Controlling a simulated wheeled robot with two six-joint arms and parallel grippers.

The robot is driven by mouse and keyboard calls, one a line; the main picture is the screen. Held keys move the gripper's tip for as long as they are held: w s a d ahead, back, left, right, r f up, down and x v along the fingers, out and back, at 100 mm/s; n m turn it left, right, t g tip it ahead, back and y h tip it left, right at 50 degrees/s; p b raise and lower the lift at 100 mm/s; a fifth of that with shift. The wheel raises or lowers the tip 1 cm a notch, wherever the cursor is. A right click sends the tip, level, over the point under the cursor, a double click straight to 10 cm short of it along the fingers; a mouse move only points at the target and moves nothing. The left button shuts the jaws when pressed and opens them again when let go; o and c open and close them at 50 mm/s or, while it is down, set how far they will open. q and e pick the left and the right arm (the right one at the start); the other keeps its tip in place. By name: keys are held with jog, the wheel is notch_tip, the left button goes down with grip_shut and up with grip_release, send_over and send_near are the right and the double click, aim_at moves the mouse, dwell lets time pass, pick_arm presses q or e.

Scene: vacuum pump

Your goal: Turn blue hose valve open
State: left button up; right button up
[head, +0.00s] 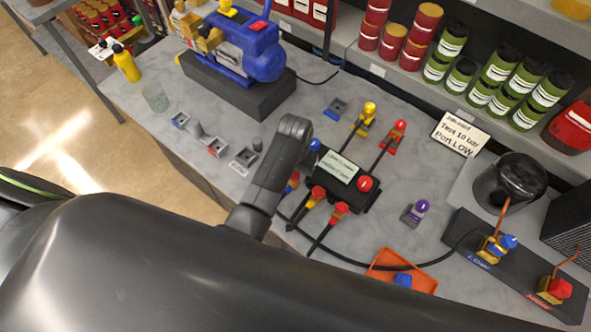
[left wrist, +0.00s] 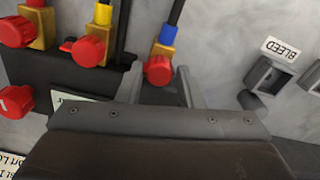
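The blue hose valve (left wrist: 168,38) has a brass body, a blue collar and a red knob (left wrist: 158,70); a black hose leaves it at the top of the left wrist view. In the head view its blue and red parts (head: 292,182) show partly behind my arm. My left gripper (left wrist: 161,80) is open, one finger on each side of the red knob; whether they touch it is unclear. In the head view my left gripper (head: 300,158) is bent down at the black manifold's (head: 368,197) left side, its fingertips hidden. My right gripper is not in view.
Yellow (left wrist: 102,15) and red-collared valves with red knobs stand beside it on the manifold. A BLEED label (left wrist: 281,50) and grey holders lie on the other side. A purple valve (head: 416,212), an orange tray (head: 385,258) and a LOW/HIGH block (head: 515,270) lie to the right.

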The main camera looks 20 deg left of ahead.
pick_arm(q)
jog(key=shift+w, duration=0.1)
jog(key=c, duration=0.6)
jog(key=shift+n, duration=1.3)
jog(key=n, duration=0.4)
jog(key=shift+n, duration=0.3)
jog(key=n, duration=1)
jog(key=shift+n, duration=0.5)
